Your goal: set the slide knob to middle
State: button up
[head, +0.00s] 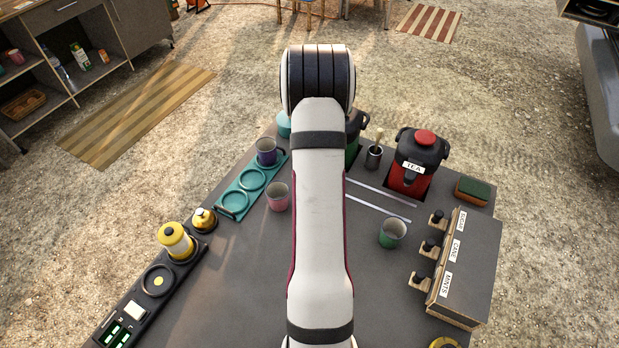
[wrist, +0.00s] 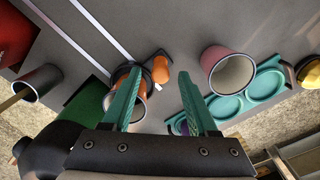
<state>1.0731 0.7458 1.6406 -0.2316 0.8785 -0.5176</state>
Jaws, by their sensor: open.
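I cannot identify the slide knob for certain. A black control strip (head: 135,287) lies along the table's left edge, with small green-lit slots (head: 113,333) at its near end, cut off by the frame. My gripper (wrist: 162,78) is open and empty in the wrist view, its two teal fingers apart. An orange knob-like piece (wrist: 160,68) shows between and beyond the fingertips, beside a dark ring with orange inside, partly hidden by the left finger. I cannot tell whether the fingers touch it. In the head view my arm hides the gripper and this spot.
A pink cup (head: 277,197) and teal tray (head: 237,196) with a purple cup (head: 267,152) stand left of my arm. A green cup (head: 392,233), red tea dispenser (head: 408,172), sponge (head: 472,189) and labelled box (head: 468,265) stand right. The near middle has bare table.

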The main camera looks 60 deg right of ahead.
jog(key=shift+f, duration=1.3)
grip_shut()
dwell(0.5)
